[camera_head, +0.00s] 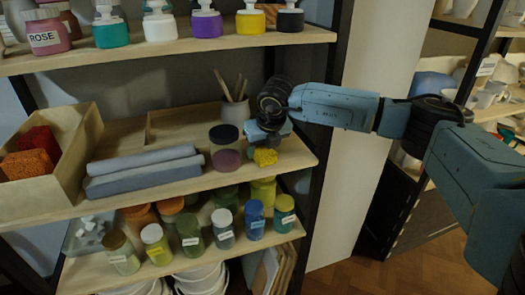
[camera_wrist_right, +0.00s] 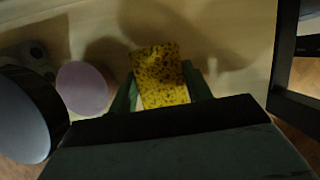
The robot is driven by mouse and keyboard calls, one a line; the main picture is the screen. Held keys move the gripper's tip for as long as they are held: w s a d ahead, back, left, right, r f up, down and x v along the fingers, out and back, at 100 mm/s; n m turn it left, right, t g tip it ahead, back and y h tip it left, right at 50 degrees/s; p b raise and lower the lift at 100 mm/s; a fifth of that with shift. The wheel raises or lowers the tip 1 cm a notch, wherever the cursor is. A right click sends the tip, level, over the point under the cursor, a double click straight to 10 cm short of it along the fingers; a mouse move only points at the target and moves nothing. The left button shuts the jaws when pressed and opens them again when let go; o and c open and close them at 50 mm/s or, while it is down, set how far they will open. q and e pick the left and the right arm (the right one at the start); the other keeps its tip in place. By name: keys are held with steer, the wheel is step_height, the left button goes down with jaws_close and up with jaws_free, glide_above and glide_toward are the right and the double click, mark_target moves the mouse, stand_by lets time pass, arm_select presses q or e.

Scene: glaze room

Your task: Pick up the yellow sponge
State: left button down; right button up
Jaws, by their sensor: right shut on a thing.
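The yellow sponge (camera_head: 265,157) is at the right end of the middle shelf (camera_head: 290,160) in the head view. My right gripper (camera_head: 267,146) reaches down over it from the right and is shut on it. In the right wrist view the speckled yellow sponge (camera_wrist_right: 160,78) sits between the two dark green fingers of my right gripper (camera_wrist_right: 162,92). I cannot tell whether the sponge still touches the shelf. My left gripper is not in view.
A purple jar with a dark lid (camera_head: 225,148) stands just left of my gripper. Folded grey cloths (camera_head: 145,172) and a wooden box (camera_head: 60,170) with red and orange sponges lie further left. A cup of tools (camera_head: 235,110) stands behind. A dark shelf post (camera_head: 325,120) is close on the right.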

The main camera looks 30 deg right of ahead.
mark_target(264, 149)
steer(key=shift+r, duration=0.45)
steer(key=v, duration=0.2)
steer(key=shift+r+p, duration=0.3)
steer(key=shift+r, duration=0.1)
steer(key=s+a, duration=0.2)
steer(key=s, duration=1.5)
steer(key=shift+a, duration=0.15)
